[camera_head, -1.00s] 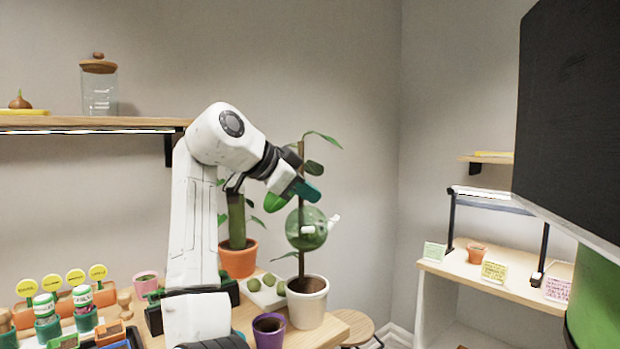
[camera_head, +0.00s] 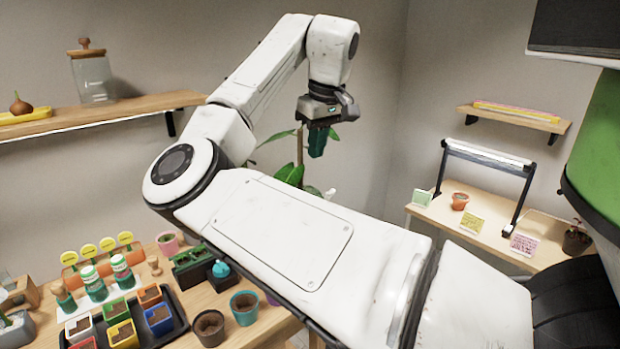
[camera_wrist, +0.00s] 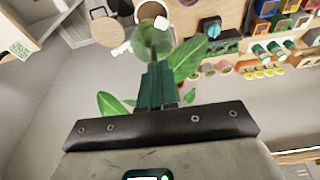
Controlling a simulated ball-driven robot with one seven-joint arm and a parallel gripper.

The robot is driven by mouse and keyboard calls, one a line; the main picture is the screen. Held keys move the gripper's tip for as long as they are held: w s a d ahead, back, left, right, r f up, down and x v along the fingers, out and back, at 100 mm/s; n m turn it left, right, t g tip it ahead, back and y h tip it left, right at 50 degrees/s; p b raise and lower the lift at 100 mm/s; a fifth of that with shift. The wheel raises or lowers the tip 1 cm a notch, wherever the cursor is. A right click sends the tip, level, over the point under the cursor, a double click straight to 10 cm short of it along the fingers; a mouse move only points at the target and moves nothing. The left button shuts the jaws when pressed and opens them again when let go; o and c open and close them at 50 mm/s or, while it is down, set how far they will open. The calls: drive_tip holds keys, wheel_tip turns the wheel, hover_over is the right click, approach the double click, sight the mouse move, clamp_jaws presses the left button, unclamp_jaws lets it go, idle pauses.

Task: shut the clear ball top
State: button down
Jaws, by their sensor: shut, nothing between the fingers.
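The clear ball (camera_wrist: 151,42) shows in the wrist view as a round, greenish see-through shape just beyond my fingertips, on the potted plant's stem. White fittings stick out at its side. I cannot tell whether its top is open or closed. In the head view my arm hides the ball; only a white fitting (camera_head: 330,193) shows past the arm's edge. My gripper (camera_head: 317,150) has dark green fingers pointing down beside the upper leaves and stem. The fingers (camera_wrist: 158,70) are shut and empty, above the ball; contact cannot be made out.
Leaves (camera_wrist: 187,58) spread close around my fingers. The workbench holds a tray of coloured pots (camera_head: 124,333), a brown pot (camera_head: 209,327) and a teal pot (camera_head: 244,307). A wall shelf (camera_head: 100,112) with a glass jar is at left. A side table (camera_head: 480,235) stands at right.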

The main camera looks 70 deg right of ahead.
drive_tip(key=shift+n, duration=0.3)
drive_tip(key=p+x, duration=0.1)
drive_tip(key=x, duration=0.3)
drive_tip(key=p+x, duration=0.1)
drive_tip(key=x, duration=0.3)
drive_tip(key=p+x, duration=0.1)
drive_tip(key=x, duration=0.3)
drive_tip(key=shift+s+a+f, duration=0.2)
drive_tip(key=shift+a+f, duration=0.1)
drive_tip(key=shift+a, duration=0.1)
drive_tip(key=shift+f, duration=0.65)
drive_tip(key=shift+f, duration=0.1)
